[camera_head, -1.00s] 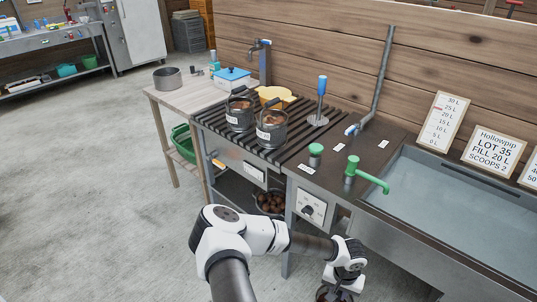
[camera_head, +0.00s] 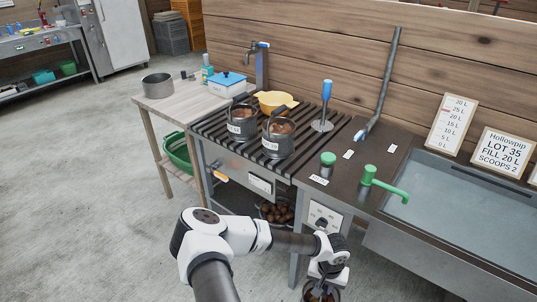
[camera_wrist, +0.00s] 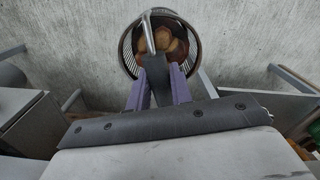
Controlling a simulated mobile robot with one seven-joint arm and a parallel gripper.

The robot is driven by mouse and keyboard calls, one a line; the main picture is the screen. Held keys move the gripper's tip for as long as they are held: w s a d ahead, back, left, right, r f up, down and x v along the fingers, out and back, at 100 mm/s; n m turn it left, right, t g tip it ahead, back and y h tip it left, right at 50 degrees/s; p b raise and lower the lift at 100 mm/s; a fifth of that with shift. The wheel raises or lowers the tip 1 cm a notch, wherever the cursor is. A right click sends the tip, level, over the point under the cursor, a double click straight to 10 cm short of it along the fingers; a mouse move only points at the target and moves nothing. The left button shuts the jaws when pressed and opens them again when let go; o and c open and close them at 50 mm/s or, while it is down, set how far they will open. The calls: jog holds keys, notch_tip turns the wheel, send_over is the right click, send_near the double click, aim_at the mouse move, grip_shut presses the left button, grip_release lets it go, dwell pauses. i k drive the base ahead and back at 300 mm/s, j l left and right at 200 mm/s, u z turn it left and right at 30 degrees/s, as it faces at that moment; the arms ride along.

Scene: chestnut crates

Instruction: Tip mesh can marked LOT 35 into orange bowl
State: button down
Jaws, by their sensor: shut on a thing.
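My gripper (camera_head: 327,274) is low in front of the counter, at the bottom of the head view. In the wrist view my gripper (camera_wrist: 157,88) is shut on the handle of a dark mesh can (camera_wrist: 126,58) with brown, round contents. This can's label is not visible; its top shows at the lower edge of the head view (camera_head: 309,294). Two more mesh cans, left (camera_head: 241,128) and right (camera_head: 278,143), stand upright on the slatted rack with brown contents; their label text is too small to read. A yellow-orange bowl (camera_head: 275,103) stands behind them.
A sign reading LOT 35, FILL 20 L, SCOOPS 2 (camera_head: 502,152) stands behind the sink (camera_head: 470,200). A bin of brown balls (camera_head: 276,212) sits below. Open floor lies left.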

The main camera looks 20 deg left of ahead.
aim_at(268, 102)
jog(key=i+j, duration=0.1)
jog(key=j, duration=0.35)
jog(key=i+j, duration=0.1)
jog(key=j, duration=0.35)
jog(key=i+j+u, duration=0.1)
jog(key=j, duration=0.35)
jog(key=i+j, duration=0.15)
jog(key=j, duration=0.3)
jog(key=i+j, duration=0.1)
jog(key=j, duration=0.35)
jog(key=i+j, duration=0.15)
jog(key=j, duration=0.25)
jog(key=i+j+u, duration=0.1)
jog(key=j, duration=0.35)
jog(key=i+j, duration=0.15)
jog(key=j, duration=0.3)
